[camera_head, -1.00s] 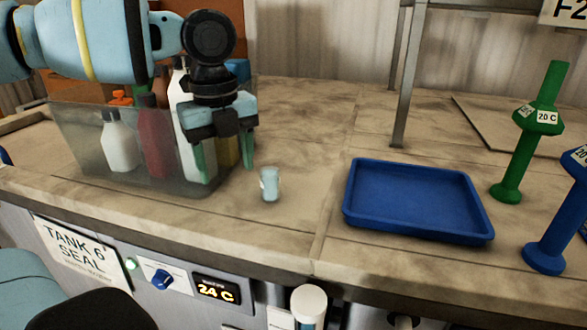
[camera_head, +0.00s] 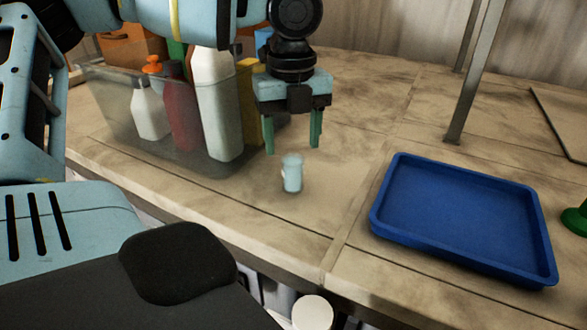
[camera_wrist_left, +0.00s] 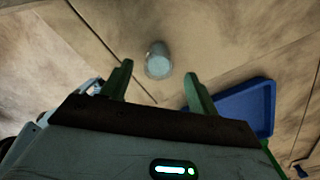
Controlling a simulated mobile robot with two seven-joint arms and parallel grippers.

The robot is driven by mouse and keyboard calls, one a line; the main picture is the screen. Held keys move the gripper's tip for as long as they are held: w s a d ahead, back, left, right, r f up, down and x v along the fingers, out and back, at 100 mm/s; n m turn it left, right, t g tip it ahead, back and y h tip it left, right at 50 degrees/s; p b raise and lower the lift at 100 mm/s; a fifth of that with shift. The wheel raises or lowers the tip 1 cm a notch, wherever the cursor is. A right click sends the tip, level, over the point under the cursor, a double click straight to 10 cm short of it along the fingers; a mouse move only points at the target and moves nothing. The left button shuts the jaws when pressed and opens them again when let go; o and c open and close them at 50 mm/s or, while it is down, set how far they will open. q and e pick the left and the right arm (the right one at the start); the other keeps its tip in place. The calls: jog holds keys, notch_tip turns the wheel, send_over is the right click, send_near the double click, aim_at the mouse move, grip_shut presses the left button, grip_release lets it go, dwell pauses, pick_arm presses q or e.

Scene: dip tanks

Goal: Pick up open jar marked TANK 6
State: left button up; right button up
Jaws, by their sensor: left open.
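A small pale-blue jar (camera_head: 292,174) stands upright on the countertop, left of the blue tray. No marking on it can be read. My left gripper (camera_head: 293,148) points down with its green fingers apart and empty, just above and behind the jar. In the left wrist view the jar (camera_wrist_left: 158,62) lies ahead of the two fingertips (camera_wrist_left: 158,70), near the middle between them and not touching either. My right gripper is not in view.
A clear bin (camera_head: 112,112) of several bottles stands to the left, close to my left gripper. A blue tray (camera_head: 385,232) lies to the right. A metal post (camera_head: 468,85) rises behind the tray. A green stand (camera_head: 575,218) is at the right edge. The counter's front edge is near the jar.

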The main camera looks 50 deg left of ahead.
aim_at(293, 163)
pick_arm(q)
jog(key=shift+s+d+f, duration=0.1)
jog(key=shift+f, duration=1.2)
jog(key=shift+s+d+f, duration=0.1)
jog(key=shift+f, duration=1.2)
jog(key=c, duration=1.2)
jog(key=shift+o, duration=0.2)
notch_tip(293, 163, up, 10)
